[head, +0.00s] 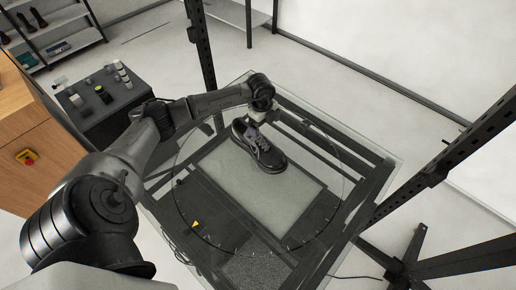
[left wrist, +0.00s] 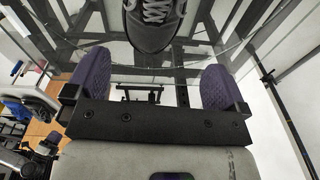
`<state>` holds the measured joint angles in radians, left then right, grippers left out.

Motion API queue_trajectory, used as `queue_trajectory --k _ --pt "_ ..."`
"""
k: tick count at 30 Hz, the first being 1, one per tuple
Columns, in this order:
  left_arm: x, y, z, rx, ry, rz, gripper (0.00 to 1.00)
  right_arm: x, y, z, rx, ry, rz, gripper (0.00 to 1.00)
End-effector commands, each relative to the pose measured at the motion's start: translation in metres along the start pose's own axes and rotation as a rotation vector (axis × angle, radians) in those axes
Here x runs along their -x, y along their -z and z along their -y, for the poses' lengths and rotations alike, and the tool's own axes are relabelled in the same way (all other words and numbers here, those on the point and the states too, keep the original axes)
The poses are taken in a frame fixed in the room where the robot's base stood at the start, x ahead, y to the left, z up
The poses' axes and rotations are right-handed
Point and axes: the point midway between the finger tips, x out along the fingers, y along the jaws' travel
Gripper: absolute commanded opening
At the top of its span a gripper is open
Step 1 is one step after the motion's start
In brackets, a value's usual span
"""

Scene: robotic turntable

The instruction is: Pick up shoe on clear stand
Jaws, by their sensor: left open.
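A dark grey shoe (head: 258,146) with light laces stands upright on the clear glass stand (head: 330,199). In the left wrist view its toe (left wrist: 153,28) shows at the top centre, beyond the fingers; the rest of the shoe is cut off. My left gripper (head: 256,118) is at the back of the shoe, near its upper edge. In the left wrist view the left gripper (left wrist: 158,84) is open, its two purple pads wide apart with nothing between them. I cannot tell from the head view whether a finger touches the shoe. My right gripper is not in view.
Dark upright posts (head: 201,48) frame the stand at the back and right. A dark cart (head: 105,97) with small items stands at the left, beside a wooden cabinet (head: 22,140) with a red button. The glass around the shoe is clear.

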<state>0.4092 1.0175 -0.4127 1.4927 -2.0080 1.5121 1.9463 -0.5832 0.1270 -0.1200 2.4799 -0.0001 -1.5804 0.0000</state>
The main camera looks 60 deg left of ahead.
Motion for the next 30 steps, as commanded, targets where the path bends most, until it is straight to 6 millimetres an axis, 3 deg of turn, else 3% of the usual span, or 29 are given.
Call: queue_trajectory --k 3,6,16,30 --pt "0.004 -0.020 -0.001 0.053 -0.030 0.070 1.00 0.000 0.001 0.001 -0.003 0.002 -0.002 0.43" --pt "-0.006 -0.027 -0.003 0.071 -0.042 0.092 1.00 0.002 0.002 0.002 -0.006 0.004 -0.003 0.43" --pt "-0.059 -0.032 -0.005 0.073 -0.042 0.092 1.00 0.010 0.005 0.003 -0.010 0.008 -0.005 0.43" --pt "-0.094 -0.036 -0.008 0.072 -0.042 0.090 1.00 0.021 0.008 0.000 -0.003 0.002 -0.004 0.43"
